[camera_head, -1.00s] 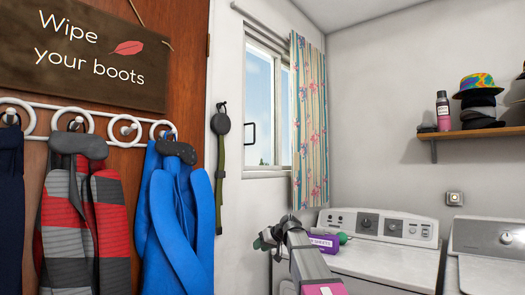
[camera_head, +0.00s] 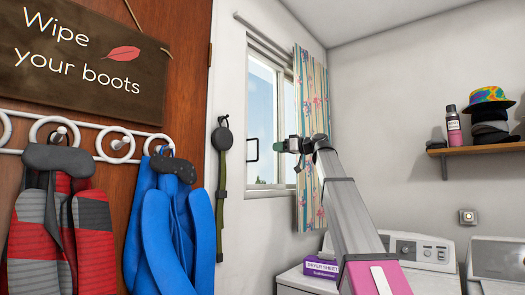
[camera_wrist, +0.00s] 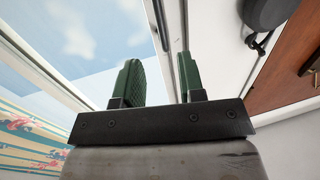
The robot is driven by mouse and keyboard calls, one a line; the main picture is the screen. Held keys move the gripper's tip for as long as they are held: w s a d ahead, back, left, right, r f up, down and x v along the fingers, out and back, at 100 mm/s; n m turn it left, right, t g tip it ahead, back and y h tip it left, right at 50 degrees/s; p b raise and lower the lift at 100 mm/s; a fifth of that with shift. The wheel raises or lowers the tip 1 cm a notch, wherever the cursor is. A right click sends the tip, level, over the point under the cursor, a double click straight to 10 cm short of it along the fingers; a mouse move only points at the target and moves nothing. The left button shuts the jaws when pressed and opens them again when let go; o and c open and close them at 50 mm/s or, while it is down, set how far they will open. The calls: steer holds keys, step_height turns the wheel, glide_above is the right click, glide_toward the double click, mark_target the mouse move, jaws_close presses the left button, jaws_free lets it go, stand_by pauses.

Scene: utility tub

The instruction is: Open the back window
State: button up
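The back window (camera_head: 263,115) is in the left wall, with a white frame and sky behind its glass. A dark D-shaped handle (camera_head: 252,150) is on its left side. My gripper (camera_head: 281,146) is raised in front of the window, just right of the handle in the picture; I see no contact with it. In the wrist view, the two green fingers of my gripper (camera_wrist: 160,76) are apart and nothing is held between them.
A floral curtain (camera_head: 311,120) hangs at the window's right side. A dark round item with a green strap (camera_head: 223,139) hangs on the wall to the left. Below are white machines (camera_head: 420,250) with a purple dryer sheet box (camera_head: 321,269). A shelf (camera_head: 490,149) holds hats.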

mark_target(258, 157)
steer(key=x, duration=1)
steer(key=shift+w+a+r, duration=0.1)
steer(key=shift+a+r, duration=0.15)
steer(key=shift+a, duration=0.1)
jaws_close()
